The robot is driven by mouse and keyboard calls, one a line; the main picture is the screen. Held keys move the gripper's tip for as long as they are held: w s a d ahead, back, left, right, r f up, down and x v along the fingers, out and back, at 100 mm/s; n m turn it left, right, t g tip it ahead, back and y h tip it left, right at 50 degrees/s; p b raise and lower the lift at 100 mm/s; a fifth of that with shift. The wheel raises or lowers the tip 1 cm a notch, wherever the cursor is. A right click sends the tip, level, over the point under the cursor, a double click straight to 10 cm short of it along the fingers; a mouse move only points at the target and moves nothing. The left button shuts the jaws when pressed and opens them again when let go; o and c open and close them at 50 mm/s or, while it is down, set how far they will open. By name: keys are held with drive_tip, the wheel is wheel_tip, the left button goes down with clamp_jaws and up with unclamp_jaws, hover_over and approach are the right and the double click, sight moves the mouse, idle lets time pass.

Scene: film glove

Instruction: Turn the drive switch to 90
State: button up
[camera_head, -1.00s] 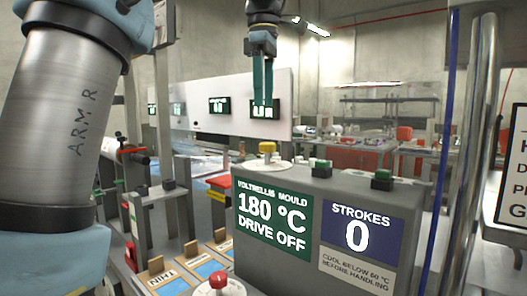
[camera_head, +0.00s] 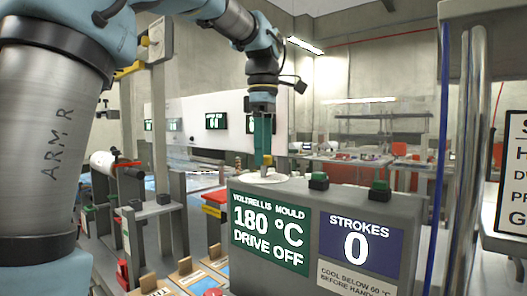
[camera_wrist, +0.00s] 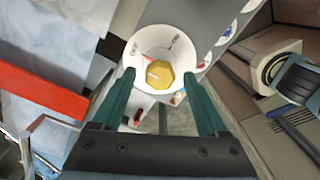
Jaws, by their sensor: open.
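The drive switch is a yellow knob (camera_wrist: 159,74) on a white round dial (camera_wrist: 146,43) with dark marks. In the wrist view it sits between the tips of my gripper's open green fingers, with a gap on each side. In the head view my gripper (camera_head: 264,158) points straight down over the dial (camera_head: 272,179), and its fingers mostly hide the knob. The mould panel (camera_head: 270,232) reads 180 °C and DRIVE OFF. I cannot read the dial marks clearly.
The strokes panel (camera_head: 360,243) reads 0. A red knob (camera_head: 213,292) is low in front. A blue post (camera_head: 440,150) stands at the right.

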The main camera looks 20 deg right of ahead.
drive_tip(key=shift+c, duration=0.3)
clamp_jaws()
idle(0.4)
